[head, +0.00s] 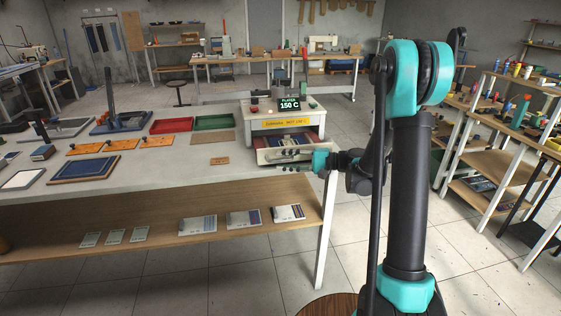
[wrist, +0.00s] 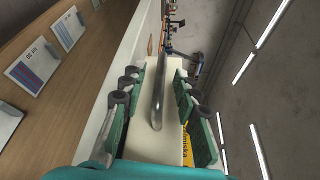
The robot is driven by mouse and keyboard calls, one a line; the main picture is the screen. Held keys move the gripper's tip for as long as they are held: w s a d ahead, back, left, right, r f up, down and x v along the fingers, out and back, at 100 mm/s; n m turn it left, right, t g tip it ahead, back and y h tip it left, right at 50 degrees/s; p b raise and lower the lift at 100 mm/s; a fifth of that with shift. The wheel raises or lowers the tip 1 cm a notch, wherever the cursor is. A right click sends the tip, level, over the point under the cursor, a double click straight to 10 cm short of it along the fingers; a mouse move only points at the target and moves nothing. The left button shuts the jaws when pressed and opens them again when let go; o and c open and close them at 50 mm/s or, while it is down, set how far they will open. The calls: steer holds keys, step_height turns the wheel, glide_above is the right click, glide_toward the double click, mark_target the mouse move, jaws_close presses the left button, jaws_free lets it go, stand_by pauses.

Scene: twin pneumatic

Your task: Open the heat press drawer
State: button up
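The heat press (head: 283,121) is a cream box on the right end of the workbench, with a yellow label and a display reading 150 C. Its drawer (head: 268,157) is low in the front, under the label, with a dark gap above it. I cannot tell how far out it stands. My gripper (head: 297,157) is at the drawer front and partly hides it. In the wrist view, the grey bar handle (wrist: 158,100) runs between the green finger pads of my gripper (wrist: 158,108). The fingers are apart, with visible gaps on both sides of the bar.
A shelving rack (head: 500,130) stands at the right.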

steer(key=s+d, duration=0.1)
steer(key=d, duration=0.9)
steer(key=shift+r, duration=0.4)
steer(key=shift+d, duration=0.1)
steer(key=s+d+f+n+t+h, duration=0.1)
steer(key=s+d+f+h, duration=0.2)
steer(key=s+f+h, duration=0.45)
steer(key=s+d+f+h, duration=0.2)
steer(key=s+f+h, duration=0.15)
steer(key=s, duration=0.65)
steer(key=s+d+f+n+t+h, duration=0.1)
steer(key=s+d+f+n+h, duration=0.1)
steer(key=s+d+h, duration=0.4)
steer(key=d, duration=0.2)
steer(key=shift+s+d, duration=0.3)
steer(key=shift+d, duration=0.1)
stand_by(0.8)
